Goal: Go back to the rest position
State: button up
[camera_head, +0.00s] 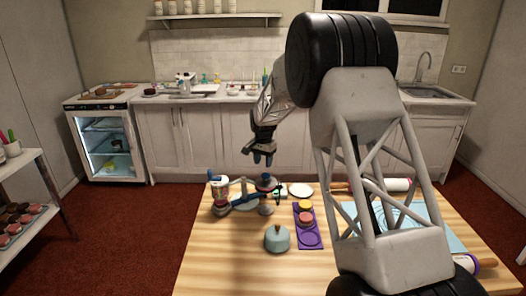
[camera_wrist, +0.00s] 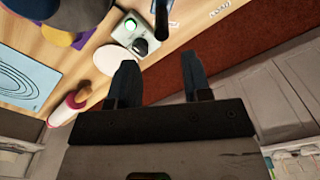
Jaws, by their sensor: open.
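My gripper (camera_head: 262,160) hangs in the air above the far edge of the wooden table (camera_head: 205,265), fingers pointing down. In the wrist view my gripper (camera_wrist: 158,78) shows two dark fingers apart with nothing between them.
A purple tray (camera_head: 311,238) holds round coloured pieces. A blue mat (camera_head: 446,238) and rolling pins (camera_head: 397,184) lie at the right, partly behind my arm. A white disc (camera_head: 302,189) lies at the far edge. Counters stand beyond.

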jog(key=s+d+r+n, duration=0.1)
jog(key=s+d+r, duration=0.4)
jog(key=s, duration=0.5)
jog(key=s+d+r+n+t, duration=0.1)
jog(key=s+d+r, duration=0.2)
jog(key=s+r, duration=0.6)
jog(key=s+d+r+n, duration=0.1)
jog(key=s+d+r, duration=0.35)
jog(key=s, duration=0.65)
jog(key=s+d+f+n, duration=0.1)
jog(key=s+d, duration=0.2)
jog(key=s, duration=1.4)
jog(key=s+d+f+n+t, duration=0.1)
jog(key=s+d, duration=0.2)
jog(key=s, duration=1.3)
jog(key=shift+s+f+n+t, duration=0.3)
jog(key=shift+s+n, duration=0.05)
jog(key=shift+n, duration=0.05)
